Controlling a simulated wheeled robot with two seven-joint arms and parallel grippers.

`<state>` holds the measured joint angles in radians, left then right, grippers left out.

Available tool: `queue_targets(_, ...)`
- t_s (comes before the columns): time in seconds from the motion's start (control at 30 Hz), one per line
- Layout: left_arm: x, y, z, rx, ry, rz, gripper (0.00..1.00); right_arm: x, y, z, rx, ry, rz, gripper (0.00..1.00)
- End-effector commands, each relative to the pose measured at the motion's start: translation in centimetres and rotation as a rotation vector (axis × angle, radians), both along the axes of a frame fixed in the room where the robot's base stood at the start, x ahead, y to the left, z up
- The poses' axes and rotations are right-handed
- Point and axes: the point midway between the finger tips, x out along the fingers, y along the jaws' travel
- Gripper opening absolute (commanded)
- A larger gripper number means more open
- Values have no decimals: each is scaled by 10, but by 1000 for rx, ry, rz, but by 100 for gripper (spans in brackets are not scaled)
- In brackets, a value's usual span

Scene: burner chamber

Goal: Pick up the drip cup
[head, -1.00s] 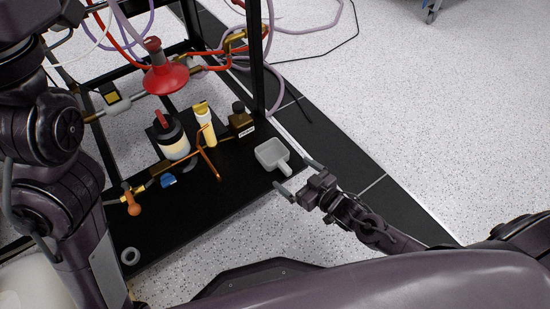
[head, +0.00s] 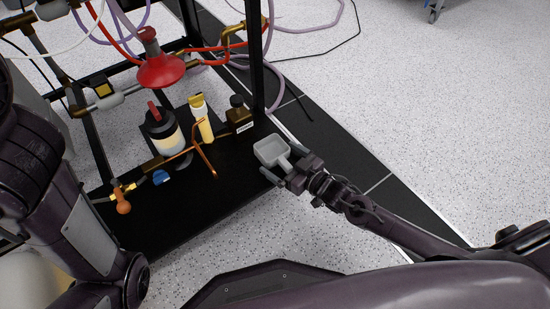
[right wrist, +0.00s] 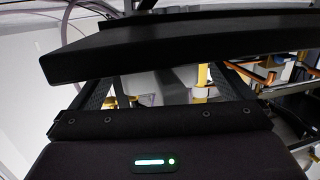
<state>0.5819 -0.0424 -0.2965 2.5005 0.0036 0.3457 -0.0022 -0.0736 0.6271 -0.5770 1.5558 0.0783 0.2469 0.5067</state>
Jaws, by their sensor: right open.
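The drip cup (head: 270,150) is a small light-grey square cup with a short handle. It sits upright on the right corner of the black board, its handle pointing toward my right gripper (head: 283,163). That gripper is open, with one finger on each side of the handle; I cannot tell whether they touch it. The right wrist view shows my gripper body low in the picture and a dark slab across the top; the cup is not clearly made out there. My left arm (head: 65,205) stands at the left edge, and its gripper is out of view.
On the black board (head: 200,220) stand a brown bottle (head: 239,116), a yellow-and-white tube (head: 202,120), a dark-topped jar (head: 164,132) and copper piping (head: 185,153). A black frame post (head: 256,65) rises behind the cup.

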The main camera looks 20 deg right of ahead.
Motion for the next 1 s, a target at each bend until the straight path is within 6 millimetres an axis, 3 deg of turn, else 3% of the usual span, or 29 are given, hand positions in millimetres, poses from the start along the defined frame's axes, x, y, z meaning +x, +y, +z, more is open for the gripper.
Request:
queue_targets(0.17, 0, 0, 1, 0, 0, 0, 36, 0, 0, 1, 0, 0, 0, 99)
queue_targets(0.5, 0, 0, 1, 0, 0, 0, 36, 0, 0, 1, 1, -1, 0, 57)
queue_targets(0.77, 0, 0, 3, 0, -1, -1, 36, 0, 0, 3, 1, -1, 0, 57)
queue_targets(1.0, -1, -1, 20, 1, -7, -5, 36, 0, 0, 31, 1, -2, 1, 57)
